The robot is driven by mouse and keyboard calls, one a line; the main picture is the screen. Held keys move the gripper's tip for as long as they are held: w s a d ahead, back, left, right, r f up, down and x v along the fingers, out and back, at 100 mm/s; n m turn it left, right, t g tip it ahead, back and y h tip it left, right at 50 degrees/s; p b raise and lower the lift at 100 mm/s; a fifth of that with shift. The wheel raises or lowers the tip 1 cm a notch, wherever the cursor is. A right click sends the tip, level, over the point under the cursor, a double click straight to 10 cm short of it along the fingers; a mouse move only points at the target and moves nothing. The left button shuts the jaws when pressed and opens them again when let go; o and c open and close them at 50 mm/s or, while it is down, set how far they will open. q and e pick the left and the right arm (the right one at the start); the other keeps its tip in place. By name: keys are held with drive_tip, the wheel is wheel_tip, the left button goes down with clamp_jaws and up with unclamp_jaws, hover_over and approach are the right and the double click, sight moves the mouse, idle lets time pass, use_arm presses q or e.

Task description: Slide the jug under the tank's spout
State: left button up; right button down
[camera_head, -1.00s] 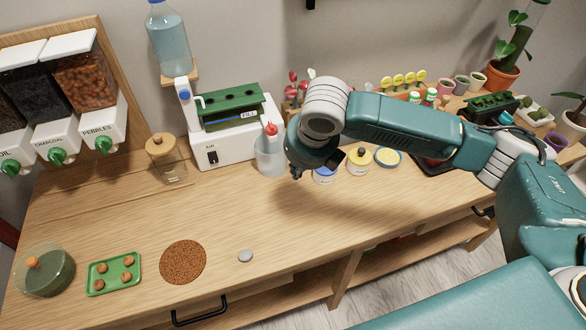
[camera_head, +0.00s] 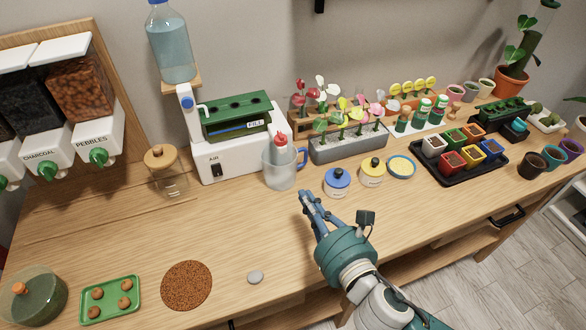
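The jug (camera_head: 279,175) is clear with a blue handle on its right side. It stands on the table at the right front of the white machine. A red-tipped bottle shows in or behind it; I cannot tell which. The tank (camera_head: 170,48), a blue-tinted water bottle, stands raised on a post with a blue knob (camera_head: 187,103). A small white spout (camera_head: 204,107) points right, over the green-topped machine. My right gripper (camera_head: 307,196) is in front of the jug, to its lower right, apart from it and empty. Its finger gap is unclear. My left gripper is out of view.
Blue-lidded (camera_head: 337,181) and yellow-lidded (camera_head: 372,170) pots stand right of the jug. A grey planter (camera_head: 348,146) is behind them. A glass jar (camera_head: 167,174) stands left of the machine. The table front holds a brown mat (camera_head: 187,285) and a stone (camera_head: 255,277); the middle is clear.

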drive_tip(key=p+x, duration=0.2)
drive_tip(key=x, duration=0.9)
drive_tip(key=shift+a+f, duration=0.1)
drive_tip(key=shift+p+v, duration=0.4)
drive_tip(key=shift+v, duration=0.65)
drive_tip(key=shift+f, duration=0.1)
